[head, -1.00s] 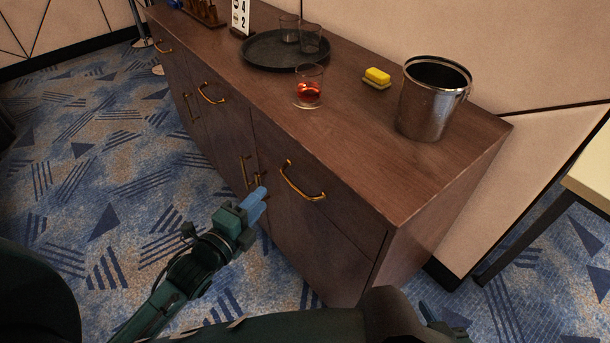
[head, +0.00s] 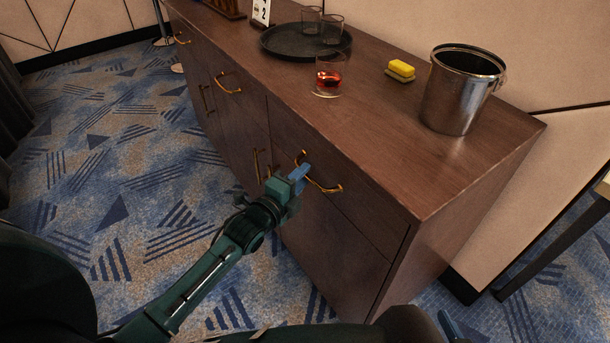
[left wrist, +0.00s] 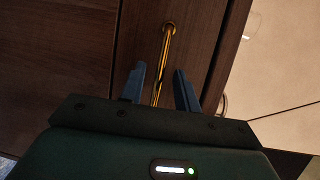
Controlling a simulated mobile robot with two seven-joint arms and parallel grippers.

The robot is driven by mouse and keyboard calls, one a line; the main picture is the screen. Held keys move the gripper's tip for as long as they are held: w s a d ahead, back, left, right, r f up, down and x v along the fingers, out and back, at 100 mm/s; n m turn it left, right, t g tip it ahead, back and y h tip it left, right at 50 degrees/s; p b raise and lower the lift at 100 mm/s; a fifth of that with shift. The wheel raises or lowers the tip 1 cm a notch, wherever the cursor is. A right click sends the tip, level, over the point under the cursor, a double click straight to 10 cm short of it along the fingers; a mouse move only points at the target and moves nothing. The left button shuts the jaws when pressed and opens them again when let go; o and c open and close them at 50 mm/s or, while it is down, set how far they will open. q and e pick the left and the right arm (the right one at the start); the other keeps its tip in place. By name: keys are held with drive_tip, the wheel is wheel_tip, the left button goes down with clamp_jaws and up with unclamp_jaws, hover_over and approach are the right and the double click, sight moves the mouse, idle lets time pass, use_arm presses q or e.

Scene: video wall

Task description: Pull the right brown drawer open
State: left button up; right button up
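The right brown drawer (head: 365,216) is at the near right end of the wooden cabinet, and its front looks flush. Its curved gold handle (head: 328,188) is partly hidden by my left gripper (head: 299,176) in the head view. In the left wrist view the handle (left wrist: 166,52) runs between the two blue fingers of the left gripper (left wrist: 161,88). The fingers are spread, with a gap to the bar on both sides. A blue tip of my right gripper (head: 448,325) shows at the bottom edge; its opening is hidden.
The cabinet top (head: 385,130) holds a metal bucket (head: 455,100), a yellow sponge (head: 401,69), a glass with red drink (head: 327,80) and a dark tray (head: 285,44) with glasses. Other gold handles are along the front. The carpet (head: 130,190) before the cabinet is clear.

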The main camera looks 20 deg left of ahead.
use_arm(q)
drive_tip(key=shift+x, duration=1.1)
clamp_jaws()
